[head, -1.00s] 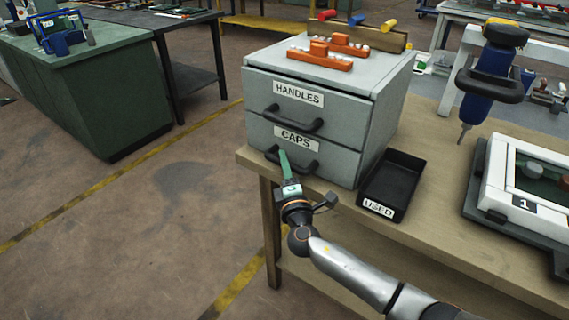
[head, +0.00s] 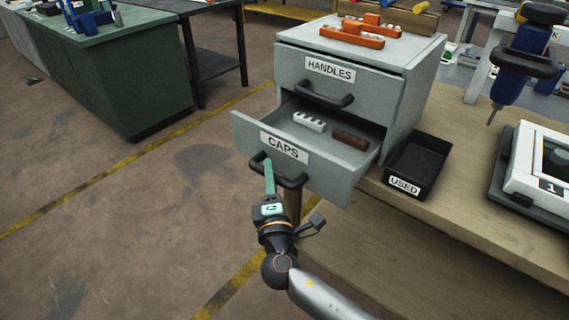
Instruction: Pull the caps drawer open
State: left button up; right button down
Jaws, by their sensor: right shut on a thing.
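The caps drawer (head: 330,184) is the lower drawer of a grey two-drawer cabinet (head: 412,100). It stands well out of the cabinet, and its inside shows. A white piece (head: 309,121) with a bumpy top and a dark brown bar (head: 351,139) lie in it. My right gripper (head: 269,178) is at the left part of the black caps handle (head: 291,181), its green fingers shut on it. The fingertips are partly hidden by the handle and the view angle. My left gripper is not in view.
The handles drawer (head: 313,83) above is shut. A black tray marked USED (head: 418,165) stands on the bench (head: 462,205) right of the cabinet. A blue power screwdriver (head: 524,65) hangs at the right. The floor in front of the drawer is clear.

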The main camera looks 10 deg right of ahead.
jog(key=shift+s+a, duration=0.85)
jog(key=shift+a, duration=0.2)
jog(key=c, duration=0.7)
grip_release()
